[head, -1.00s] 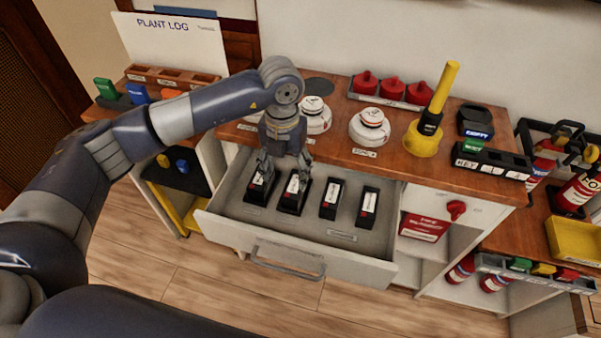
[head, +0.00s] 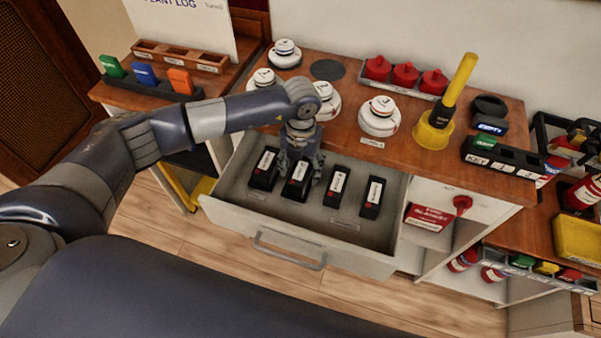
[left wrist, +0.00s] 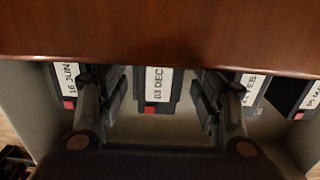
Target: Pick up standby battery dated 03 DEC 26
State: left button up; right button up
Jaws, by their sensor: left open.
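The standby battery marked 03 DEC (left wrist: 157,84) is a black block with a white label and a red corner. In the head view it is the second battery from the left (head: 296,187) in the open drawer, standing in the row. My left gripper (head: 300,172) is open, with one finger on each side of this battery. In the left wrist view the open fingers (left wrist: 158,103) flank it with gaps on both sides. The label's year is hidden. My right gripper is in neither view.
A battery marked 16 JUN (left wrist: 72,82) stands to the left. One ending in FEB (left wrist: 252,90) and a partly cut-off one (left wrist: 308,98) stand to the right. The drawer (head: 230,206) lies below the wooden countertop (head: 350,130), whose edge covers the wrist view's top.

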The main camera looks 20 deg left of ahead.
pick_arm(q)
jog(key=shift+f, duration=0.8)
grip_shut()
jog(key=shift+w+r, duration=0.1)
